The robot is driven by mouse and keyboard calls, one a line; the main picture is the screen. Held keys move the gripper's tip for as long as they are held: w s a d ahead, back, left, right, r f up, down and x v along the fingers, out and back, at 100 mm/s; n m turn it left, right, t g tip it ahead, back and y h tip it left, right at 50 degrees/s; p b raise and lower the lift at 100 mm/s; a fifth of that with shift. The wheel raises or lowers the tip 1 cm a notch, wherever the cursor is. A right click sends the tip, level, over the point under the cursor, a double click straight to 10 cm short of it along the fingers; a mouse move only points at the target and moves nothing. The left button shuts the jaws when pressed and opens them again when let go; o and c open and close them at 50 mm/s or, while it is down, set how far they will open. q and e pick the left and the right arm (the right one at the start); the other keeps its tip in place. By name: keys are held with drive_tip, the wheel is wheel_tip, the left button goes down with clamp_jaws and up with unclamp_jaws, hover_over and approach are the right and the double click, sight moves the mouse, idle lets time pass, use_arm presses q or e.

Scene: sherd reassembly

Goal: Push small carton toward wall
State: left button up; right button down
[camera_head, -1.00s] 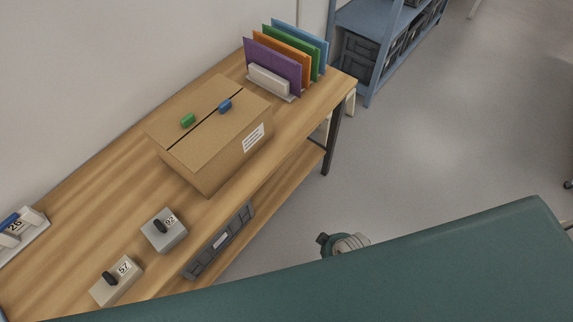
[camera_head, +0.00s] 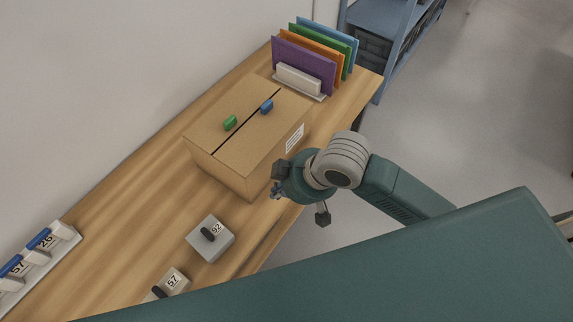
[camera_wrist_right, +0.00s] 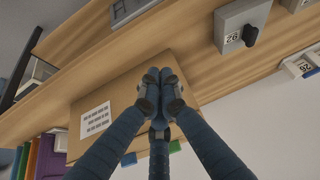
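The small carton (camera_head: 232,150) is a brown cardboard box with a dark seam, a green tab, a blue tab and a white label. It sits on the wooden table near the back wall. In the right wrist view the carton (camera_wrist_right: 95,95) lies behind the fingers. My right gripper (camera_head: 277,182) is by the carton's front right side, near its lower corner. In the right wrist view its fingers (camera_wrist_right: 158,92) are drawn together with nothing between them. I cannot tell whether they touch the carton. My left gripper is not in view.
A file rack (camera_head: 300,80) with colored folders stands beyond the carton. Grey blocks marked 92 (camera_head: 211,240) and 57 (camera_head: 172,281) sit near the table's front. A tray (camera_head: 70,238) of numbered pieces lies at left. Bare table (camera_head: 140,190) separates the carton from the wall.

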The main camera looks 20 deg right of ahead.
drive_tip(key=w+d+r+g+h, duration=0.1)
drive_tip(key=w+d+h, duration=0.1)
drive_tip(key=w+d, duration=0.5)
drive_tip(key=shift+g, duration=0.3)
drive_tip(key=f, duration=0.7)
drive_tip(key=shift+w+d+f+p, duration=0.1)
drive_tip(key=shift+d+f+p, duration=0.2)
drive_tip(key=shift+p, duration=0.1)
drive_tip(key=w+a, duration=0.1)
drive_tip(key=w+a+p, duration=0.1)
drive_tip(key=shift+w+f, duration=0.3)
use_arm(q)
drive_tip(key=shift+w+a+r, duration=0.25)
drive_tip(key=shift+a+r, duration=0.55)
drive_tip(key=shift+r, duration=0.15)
use_arm(e)
drive_tip(key=shift+w+a+f, duration=0.1)
drive_tip(key=shift+w+a, duration=0.2)
drive_tip(key=shift+w, duration=0.1)
